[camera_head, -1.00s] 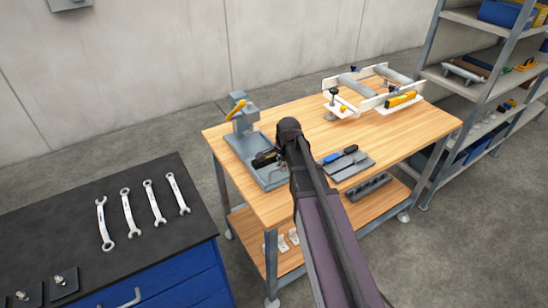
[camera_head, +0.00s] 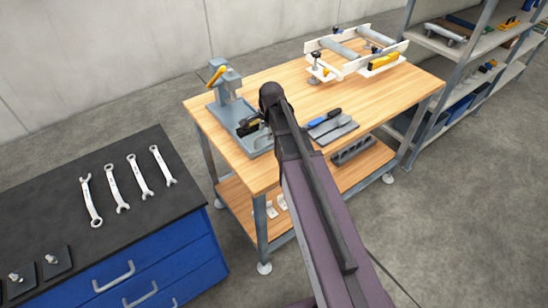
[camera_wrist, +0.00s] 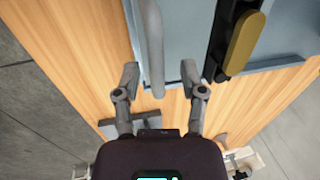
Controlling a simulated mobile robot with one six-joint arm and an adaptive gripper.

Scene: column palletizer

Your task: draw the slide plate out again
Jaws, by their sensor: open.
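A blue-grey fixture with an upright column (camera_head: 226,88) and a yellow lever stands at the left end of the wooden bench. My gripper (camera_wrist: 160,72) is open over the bench beside this fixture. In the wrist view, a rounded grey bar (camera_wrist: 151,40) runs down between its two fingers, with no clear contact on either. A blue-grey plate (camera_wrist: 183,30) lies behind the bar. I cannot tell for sure which part is the slide plate. A black clamp with a yellow grip (camera_wrist: 243,42) sits right of the fingers. In the head view my arm hides part of the fixture's front.
The wooden bench (camera_head: 290,95) carries a grey tray (camera_head: 338,132) with tools and a white roller frame (camera_head: 352,50) at the back right. A blue cabinet (camera_head: 180,258) with several wrenches is at left. Shelves (camera_head: 462,52) stand at right.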

